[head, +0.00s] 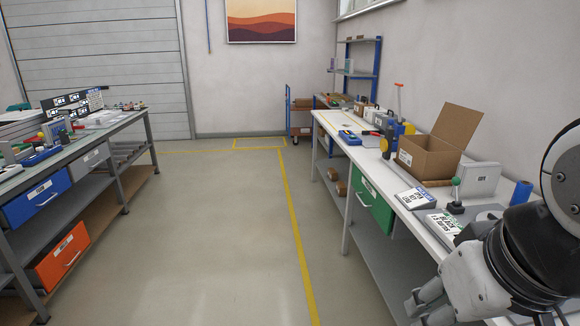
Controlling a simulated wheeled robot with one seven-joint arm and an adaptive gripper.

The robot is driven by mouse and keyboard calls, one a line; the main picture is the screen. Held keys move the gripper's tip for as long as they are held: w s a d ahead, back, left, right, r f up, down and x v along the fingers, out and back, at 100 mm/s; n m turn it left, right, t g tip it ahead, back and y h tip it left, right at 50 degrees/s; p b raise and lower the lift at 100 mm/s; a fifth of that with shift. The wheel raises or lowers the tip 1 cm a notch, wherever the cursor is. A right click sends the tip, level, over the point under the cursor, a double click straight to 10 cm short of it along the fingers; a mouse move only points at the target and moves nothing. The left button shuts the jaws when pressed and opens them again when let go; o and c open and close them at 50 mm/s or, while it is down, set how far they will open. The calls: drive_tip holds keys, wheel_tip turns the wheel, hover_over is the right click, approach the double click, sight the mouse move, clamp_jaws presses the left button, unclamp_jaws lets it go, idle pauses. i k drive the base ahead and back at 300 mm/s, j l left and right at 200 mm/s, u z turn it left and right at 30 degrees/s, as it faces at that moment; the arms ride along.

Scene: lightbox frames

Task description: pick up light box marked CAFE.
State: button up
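I cannot make out the word CAFE on anything in the head view. Black-and-white lettered panels (72,103) stand upright on the left bench; their print is too small to read surely. Two white lettered pieces lie on the right bench: one in front of the cardboard box (415,198), one nearer to me (443,223). Their words are not clearly legible. My gripper (428,300) is at the bottom right, in front of the right bench's near end and apart from the lettered pieces.
The left bench (100,133) has blue and orange drawers. The right bench (345,150) carries an open cardboard box (425,157), a green-knobbed lever (455,190) and tools. The floor (215,230) between the benches is clear. A trolley (299,118) stands at the back.

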sight(478, 179)
drive_tip(key=i, duration=1.85)
drive_tip(key=i+z, duration=0.2)
drive_tip(key=z, duration=0.25)
drive_tip(key=i+z, duration=0.15)
drive_tip(key=z, duration=0.3)
drive_tip(key=i+z, duration=0.2)
drive_tip(key=z, duration=0.25)
drive_tip(key=i, duration=0.3)
drive_tip(key=j+z, duration=0.05)
